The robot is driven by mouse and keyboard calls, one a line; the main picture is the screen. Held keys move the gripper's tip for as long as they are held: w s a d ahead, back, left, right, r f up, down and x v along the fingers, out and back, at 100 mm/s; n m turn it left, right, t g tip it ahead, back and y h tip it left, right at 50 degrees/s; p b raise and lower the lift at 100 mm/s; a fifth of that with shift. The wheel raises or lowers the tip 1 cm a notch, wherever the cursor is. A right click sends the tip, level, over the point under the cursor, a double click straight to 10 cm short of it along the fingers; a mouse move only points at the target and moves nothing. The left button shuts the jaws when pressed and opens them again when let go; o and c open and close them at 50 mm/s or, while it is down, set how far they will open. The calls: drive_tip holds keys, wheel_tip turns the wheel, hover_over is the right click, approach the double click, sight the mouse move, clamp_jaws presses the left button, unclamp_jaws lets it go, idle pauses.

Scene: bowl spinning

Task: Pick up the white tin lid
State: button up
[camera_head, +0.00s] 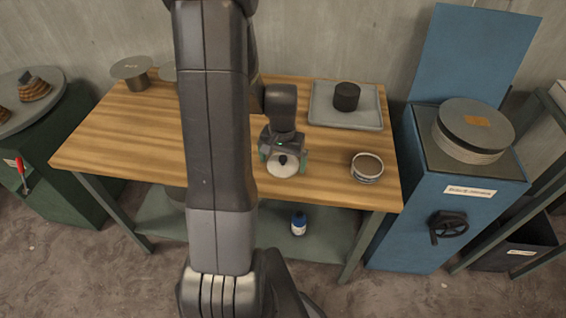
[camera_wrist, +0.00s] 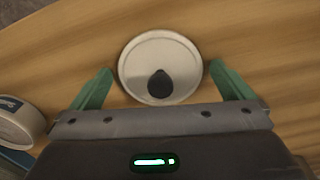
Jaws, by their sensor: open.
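The white tin lid (camera_head: 278,168) is round with a dark knob and lies on the wooden workbench (camera_head: 130,135), near its front edge. In the wrist view the lid (camera_wrist: 135,65) shows whole, its dark knob low of centre. My gripper (camera_head: 283,158) is open and right above the lid. In the wrist view its green fingers (camera_wrist: 158,80) stand apart on the left and right of the lid, with bare wood showing between each finger and the rim. I cannot tell how high the fingertips are above the bench.
A round tin (camera_head: 367,168) stands to the right of the lid; it also shows at the wrist view's left edge (camera_wrist: 20,122). A grey tray (camera_head: 325,112) with a dark cylinder (camera_head: 346,96) lies at the back right. A blue cabinet (camera_head: 450,225) adjoins the bench's right side.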

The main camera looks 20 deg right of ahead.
drive_tip(key=c, duration=0.8)
